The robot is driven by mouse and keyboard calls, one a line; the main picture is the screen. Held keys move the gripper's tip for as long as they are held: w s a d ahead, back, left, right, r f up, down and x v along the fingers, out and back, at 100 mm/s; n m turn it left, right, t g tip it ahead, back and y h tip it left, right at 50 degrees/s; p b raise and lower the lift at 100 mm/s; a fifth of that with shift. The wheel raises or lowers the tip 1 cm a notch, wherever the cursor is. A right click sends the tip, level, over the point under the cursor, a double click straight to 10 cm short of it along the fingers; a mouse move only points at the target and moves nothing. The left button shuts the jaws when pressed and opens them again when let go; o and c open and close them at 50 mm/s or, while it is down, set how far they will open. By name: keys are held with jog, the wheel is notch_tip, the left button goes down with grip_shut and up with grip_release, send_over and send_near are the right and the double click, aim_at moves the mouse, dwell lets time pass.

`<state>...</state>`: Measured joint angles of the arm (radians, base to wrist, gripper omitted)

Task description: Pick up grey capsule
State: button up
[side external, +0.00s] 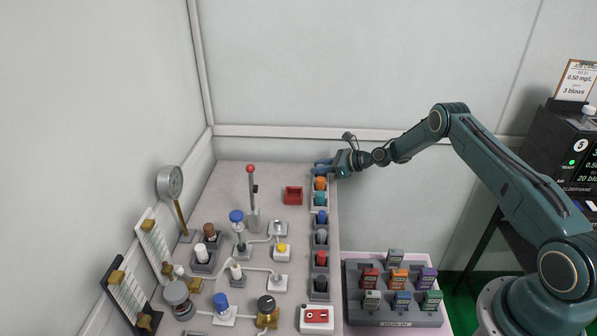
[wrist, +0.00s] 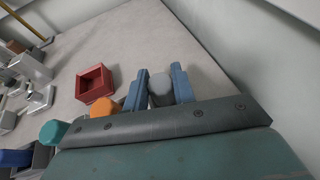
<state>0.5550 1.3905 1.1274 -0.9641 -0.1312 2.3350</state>
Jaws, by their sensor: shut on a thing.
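The grey capsule (wrist: 160,88) is between the two blue fingers of my gripper (wrist: 160,90) in the wrist view, with a finger against each side. My gripper is shut on it. In the side external view my gripper (side external: 322,168) is at the far end of the row of capsule holders, just behind the orange capsule (side external: 320,183). The grey capsule cannot be made out there, and its lower end is hidden in the wrist view. The orange capsule (wrist: 103,107) is just left of my fingers in the wrist view.
A red open box (side external: 293,195) stands left of my gripper. A teal capsule (side external: 320,198) and several others line the table's right edge. Knobs, levers and a gauge (side external: 170,183) fill the left. A tray of small devices (side external: 395,318) lies right of the table.

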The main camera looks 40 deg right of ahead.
jog(key=shift+r, duration=0.1)
notch_tip(320, 180, up, 20)
dwell(1.0)
dwell(0.5)
